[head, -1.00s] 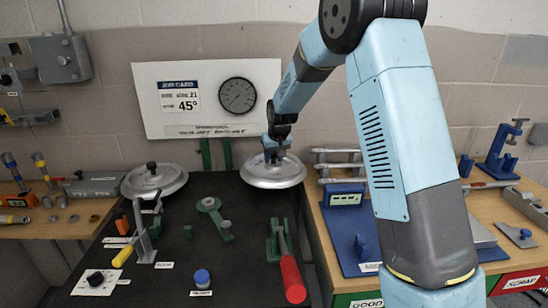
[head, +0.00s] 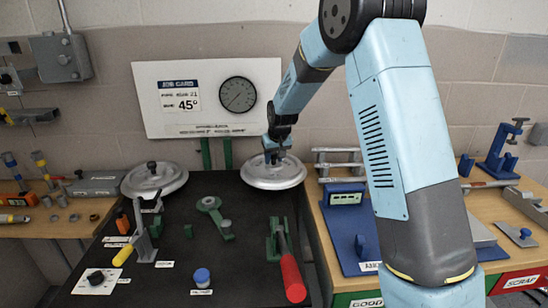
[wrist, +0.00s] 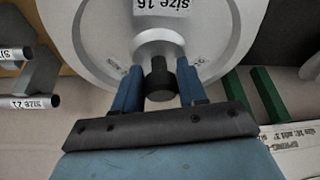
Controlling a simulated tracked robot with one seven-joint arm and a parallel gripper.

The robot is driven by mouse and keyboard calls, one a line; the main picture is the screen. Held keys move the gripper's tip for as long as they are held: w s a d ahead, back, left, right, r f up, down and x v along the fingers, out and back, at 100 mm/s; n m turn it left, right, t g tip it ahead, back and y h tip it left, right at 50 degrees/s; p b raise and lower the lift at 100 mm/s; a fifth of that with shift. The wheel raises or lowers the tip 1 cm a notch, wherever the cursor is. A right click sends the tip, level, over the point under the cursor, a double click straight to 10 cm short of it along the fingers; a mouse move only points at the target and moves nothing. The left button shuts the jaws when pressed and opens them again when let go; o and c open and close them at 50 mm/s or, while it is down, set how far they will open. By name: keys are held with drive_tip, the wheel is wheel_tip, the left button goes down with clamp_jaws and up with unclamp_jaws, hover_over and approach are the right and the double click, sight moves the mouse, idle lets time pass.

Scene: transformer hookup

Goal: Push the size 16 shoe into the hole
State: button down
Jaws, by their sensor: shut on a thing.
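The size 16 shoe (wrist: 215,45) is a silver round disc with a "size 16" label and a black knob (wrist: 160,80) at its hub. In the head view the shoe (head: 273,174) sits at the back right of the dark bench. My gripper (wrist: 160,88) has its blue fingers on both sides of the knob and is shut on it. In the head view my gripper (head: 277,156) is over the disc's middle. The underside of the shoe is hidden, and I cannot make out the hole.
A second silver disc (head: 155,179) with a black knob lies at the back left. A green bracket (head: 214,214), a red-handled lever (head: 290,270), a yellow-handled clamp (head: 140,245) and a blue-capped jar (head: 202,278) stand on the bench. A board with a gauge (head: 238,95) is behind.

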drive_tip(key=shift+f, duration=1.15)
idle(0.4)
drive_tip(key=c, duration=0.5)
unclamp_jaws()
drive_tip(key=shift+c, duration=0.2)
drive_tip(key=shift+r, duration=2.5)
drive_tip(key=v, duration=1.3)
drive_tip(key=shift+s+r, duration=0.15)
drive_tip(key=shift+r, duration=0.1)
drive_tip(key=shift+d, duration=0.1)
